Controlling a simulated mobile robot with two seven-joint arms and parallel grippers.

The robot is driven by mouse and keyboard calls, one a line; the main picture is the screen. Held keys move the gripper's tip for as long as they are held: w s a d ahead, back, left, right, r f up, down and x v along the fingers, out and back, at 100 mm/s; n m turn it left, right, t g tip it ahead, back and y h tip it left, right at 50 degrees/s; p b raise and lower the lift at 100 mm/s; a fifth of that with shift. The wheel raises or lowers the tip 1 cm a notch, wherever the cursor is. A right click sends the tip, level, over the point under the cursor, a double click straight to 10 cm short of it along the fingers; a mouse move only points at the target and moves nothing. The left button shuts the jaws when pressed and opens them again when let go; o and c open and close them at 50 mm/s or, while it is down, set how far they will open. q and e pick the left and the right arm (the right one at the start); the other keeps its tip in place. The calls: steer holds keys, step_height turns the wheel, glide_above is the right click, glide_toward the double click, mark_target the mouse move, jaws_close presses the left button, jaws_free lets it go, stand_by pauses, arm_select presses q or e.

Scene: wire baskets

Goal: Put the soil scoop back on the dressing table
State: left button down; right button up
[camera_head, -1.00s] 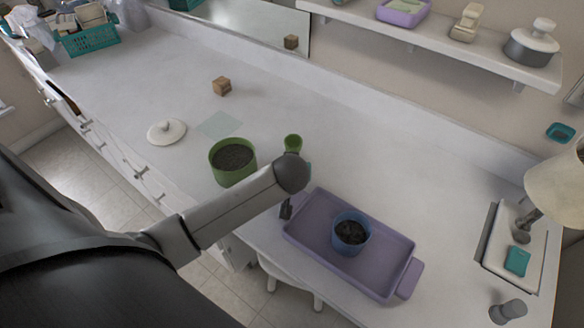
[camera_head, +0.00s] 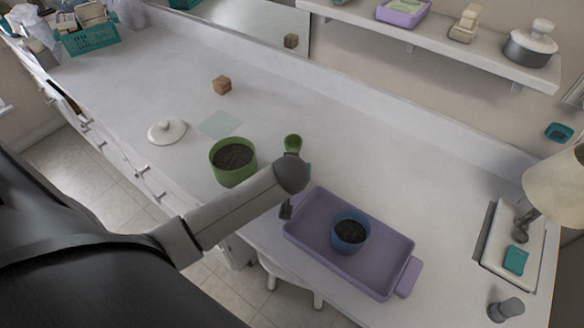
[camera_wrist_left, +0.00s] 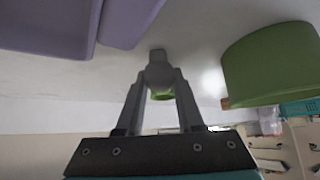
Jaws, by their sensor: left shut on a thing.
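The soil scoop is mostly hidden behind my left wrist in the head view; its green end (camera_head: 293,143) shows just beyond the wrist, over the white dressing table (camera_head: 345,140). In the left wrist view my left gripper (camera_wrist_left: 159,78) is shut on the scoop's grey part, and a bit of its green part (camera_wrist_left: 162,95) shows between the fingers. Whether the scoop touches the table I cannot tell. My right gripper is not in view.
A green pot of soil (camera_head: 233,178) stands left of my wrist. A purple tray (camera_head: 385,275) holding a blue pot of soil (camera_head: 350,232) lies to the right. A white lid (camera_head: 166,131) and wooden cube (camera_head: 222,85) lie farther left. The table behind the tray is clear.

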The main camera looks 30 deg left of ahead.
arm_select(q)
steer(key=shift+f, duration=0.5)
stand_by(0.3)
steer(key=shift+c, duration=2.3)
jaws_free()
steer(key=shift+r, duration=0.1)
steer(key=p+v, duration=0.8)
steer(key=p+v, duration=0.3)
steer(key=v, duration=1.2)
steer(key=shift+d, duration=0.15)
steer(key=shift+r, duration=0.1)
